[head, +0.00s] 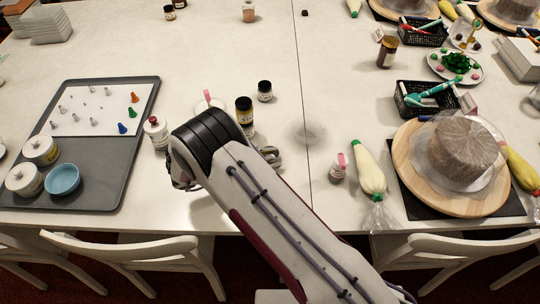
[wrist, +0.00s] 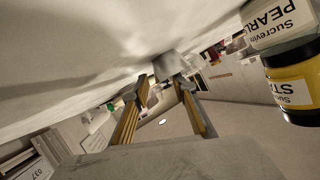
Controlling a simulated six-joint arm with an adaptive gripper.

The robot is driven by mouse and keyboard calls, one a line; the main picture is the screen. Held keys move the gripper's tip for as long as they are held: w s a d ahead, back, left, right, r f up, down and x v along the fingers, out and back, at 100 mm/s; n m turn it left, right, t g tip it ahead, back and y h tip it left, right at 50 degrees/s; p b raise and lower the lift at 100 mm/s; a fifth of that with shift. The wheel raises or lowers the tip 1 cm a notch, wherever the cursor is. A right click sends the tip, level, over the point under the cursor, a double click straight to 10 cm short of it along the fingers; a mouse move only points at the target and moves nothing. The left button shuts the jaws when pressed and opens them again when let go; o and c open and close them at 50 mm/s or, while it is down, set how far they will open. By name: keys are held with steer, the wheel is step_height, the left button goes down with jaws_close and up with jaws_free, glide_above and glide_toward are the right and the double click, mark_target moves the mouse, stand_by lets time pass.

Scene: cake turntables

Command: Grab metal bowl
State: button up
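A small, shiny grey shape, which looks like the metal bowl (head: 307,133), sits on the table right of the middle seam in the head view. Its reflections blend with the tabletop, so its outline is faint. In the wrist view a grey shape that looks like the bowl (wrist: 168,64) is just beyond my fingertips. My gripper (wrist: 161,84) has its two fingers apart with a gap between them, and nothing is clearly held. In the head view my arm hides most of the gripper. I cannot tell whether a finger touches the bowl.
A dark jar with a yellow label (head: 244,108) and a small dark jar (head: 265,91) stand left of the bowl. A yellow-labelled jar (wrist: 292,85) is close on the right in the wrist view.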

stand_by(0.4)
jaws_close()
steer(key=shift+r, duration=0.15)
step_height(320, 180, up, 10)
stand_by(0.8)
stand_by(0.5)
